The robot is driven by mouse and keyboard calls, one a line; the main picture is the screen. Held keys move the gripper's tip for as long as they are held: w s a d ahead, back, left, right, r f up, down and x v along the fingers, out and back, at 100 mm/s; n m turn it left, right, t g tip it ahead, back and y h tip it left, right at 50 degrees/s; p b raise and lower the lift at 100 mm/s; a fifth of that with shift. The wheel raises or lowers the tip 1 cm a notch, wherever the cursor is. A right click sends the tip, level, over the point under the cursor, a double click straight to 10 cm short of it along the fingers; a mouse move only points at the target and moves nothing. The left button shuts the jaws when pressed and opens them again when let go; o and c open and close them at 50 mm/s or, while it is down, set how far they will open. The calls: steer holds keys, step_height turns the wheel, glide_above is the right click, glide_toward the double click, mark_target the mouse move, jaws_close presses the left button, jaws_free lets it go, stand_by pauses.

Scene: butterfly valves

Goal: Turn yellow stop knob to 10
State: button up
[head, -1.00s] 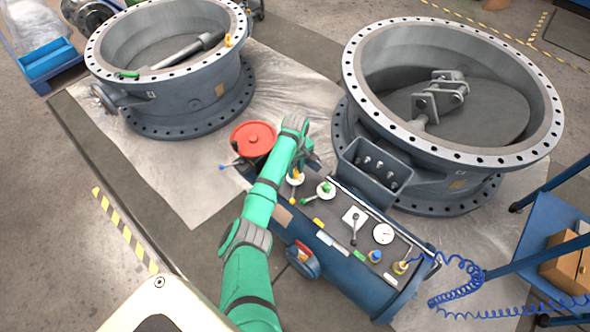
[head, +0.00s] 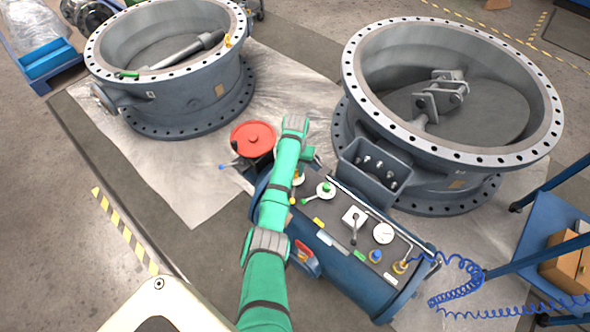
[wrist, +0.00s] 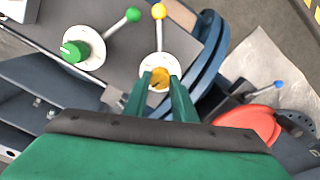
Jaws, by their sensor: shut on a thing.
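The yellow stop knob (wrist: 160,78) sits on a round white dial plate in the wrist view, with a yellow-tipped lever (wrist: 158,12) pointing away from it. My gripper (wrist: 161,88) has its two green fingers on either side of the knob and is shut on it. I cannot read any scale marks on the plate. In the head view my arm covers most of the knob; part of its white plate and the yellow-tipped lever (head: 292,201) show beside the arm.
A green knob (wrist: 75,50) with a green-tipped lever (wrist: 133,15) is close by on the same panel. A red handwheel (head: 253,139) and a blue-tipped lever (wrist: 278,85) stand at the panel's end. A gauge (head: 383,233) is farther along. Large valve bodies (head: 455,150) stand behind.

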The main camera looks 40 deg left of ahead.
steer(key=shift+r+m, duration=0.1)
steer(key=shift+m, duration=0.8)
steer(key=shift+w, duration=0.15)
steer(key=shift+a, duration=0.2)
steer(key=o, duration=1)
steer(key=shift+o, duration=0.2)
steer(key=shift+d, duration=0.15)
steer(key=shift+d, duration=0.1)
step_height(320, 180, up, 11)
